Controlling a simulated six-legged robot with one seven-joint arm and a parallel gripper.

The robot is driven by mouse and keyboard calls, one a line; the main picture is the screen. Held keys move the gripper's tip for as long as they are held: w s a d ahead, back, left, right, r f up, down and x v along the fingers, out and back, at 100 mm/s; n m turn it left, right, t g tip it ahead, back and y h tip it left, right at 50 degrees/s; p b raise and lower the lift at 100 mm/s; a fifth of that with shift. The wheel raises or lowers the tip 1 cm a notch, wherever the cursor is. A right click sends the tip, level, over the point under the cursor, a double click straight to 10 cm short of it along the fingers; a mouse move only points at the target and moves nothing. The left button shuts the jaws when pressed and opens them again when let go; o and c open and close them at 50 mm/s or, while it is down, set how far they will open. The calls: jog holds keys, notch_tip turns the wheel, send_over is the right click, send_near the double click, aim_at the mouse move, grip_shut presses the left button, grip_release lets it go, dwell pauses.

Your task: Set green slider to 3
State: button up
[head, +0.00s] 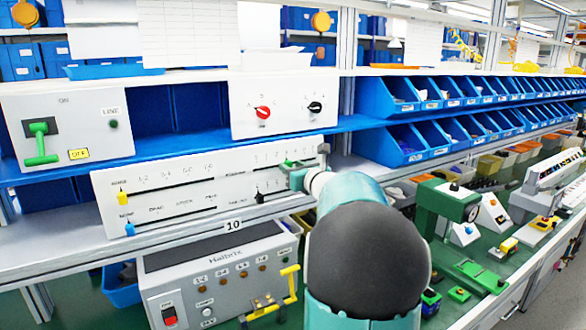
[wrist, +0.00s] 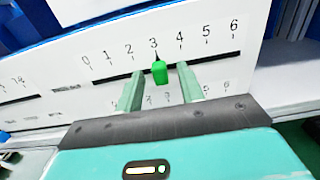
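The green slider (wrist: 159,73) sits on the upper right track of the white slider panel (head: 150,190). In the wrist view its thin pointer stands just under the 3 of a scale that runs from 0 to 6. My gripper (wrist: 160,72) is open, with one finger to the left of the slider and one to the right. A gap shows on both sides of the knob. In the head view the green slider (head: 289,163) is partly hidden by my gripper.
A black slider (head: 260,197) sits on the track below, left of my gripper. Yellow (head: 121,197) and blue (head: 130,229) sliders are at the panel's left. A box with red and black rotary knobs (head: 285,106) stands above. A grey switch box (head: 220,270) is below.

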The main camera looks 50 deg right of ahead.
jog(key=v, duration=1.3)
jog(key=shift+s, duration=0.35)
jog(key=shift+a, duration=0.1)
